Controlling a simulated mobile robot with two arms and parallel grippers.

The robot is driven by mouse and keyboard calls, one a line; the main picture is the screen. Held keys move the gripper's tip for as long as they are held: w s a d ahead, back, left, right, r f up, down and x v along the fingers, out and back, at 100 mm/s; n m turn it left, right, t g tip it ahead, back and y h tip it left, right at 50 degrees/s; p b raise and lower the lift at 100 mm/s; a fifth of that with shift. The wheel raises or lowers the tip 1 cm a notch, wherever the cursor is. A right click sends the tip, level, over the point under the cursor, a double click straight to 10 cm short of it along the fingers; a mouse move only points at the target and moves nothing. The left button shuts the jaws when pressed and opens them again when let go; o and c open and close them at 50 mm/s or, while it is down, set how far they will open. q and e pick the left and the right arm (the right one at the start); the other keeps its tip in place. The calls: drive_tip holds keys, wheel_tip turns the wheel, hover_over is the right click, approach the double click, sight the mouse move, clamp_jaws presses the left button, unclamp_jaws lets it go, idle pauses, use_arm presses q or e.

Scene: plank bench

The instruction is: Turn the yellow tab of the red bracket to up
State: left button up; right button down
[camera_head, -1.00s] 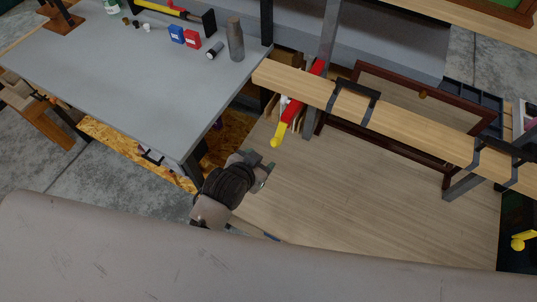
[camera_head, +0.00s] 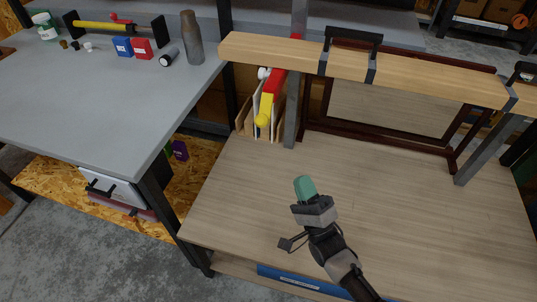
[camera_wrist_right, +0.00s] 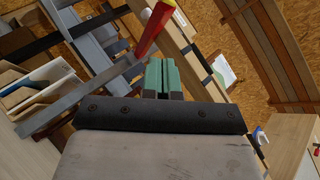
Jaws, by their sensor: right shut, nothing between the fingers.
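The red bracket (camera_head: 272,82) sits under the left part of the wooden beam, beside a grey metal post. Its yellow tab (camera_head: 263,115) is at the lower, near end and points down toward me. A white round piece is beside the bracket. My right gripper (camera_head: 305,187) has green fingertips held together with nothing between them. It is over the plank bench, below and right of the yellow tab, apart from it. In the right wrist view the red bracket (camera_wrist_right: 153,30) appears just beyond the fingertips (camera_wrist_right: 162,77), with its yellow end at the top edge. My left gripper is out of view.
The wooden beam (camera_head: 400,77) crosses above the bench, with black clamps on it. The grey post (camera_head: 293,110) stands right of the bracket. A dark framed panel (camera_head: 390,108) is behind. A grey table (camera_head: 110,95) with small items is left. The plank bench top (camera_head: 400,200) is mostly clear.

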drive_tip(key=p, duration=0.3)
approach(264, 110)
wheel_tip(264, 110, up, 2)
drive_tip(key=w, duration=0.3)
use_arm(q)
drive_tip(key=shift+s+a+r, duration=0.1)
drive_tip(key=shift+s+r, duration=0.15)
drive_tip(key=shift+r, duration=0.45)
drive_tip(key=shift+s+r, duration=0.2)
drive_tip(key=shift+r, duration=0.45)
use_arm(e)
drive_tip(key=shift+s+a+r+y, duration=0.25)
drive_tip(key=shift+a+r, duration=0.2)
drive_tip(key=shift+a, duration=0.25)
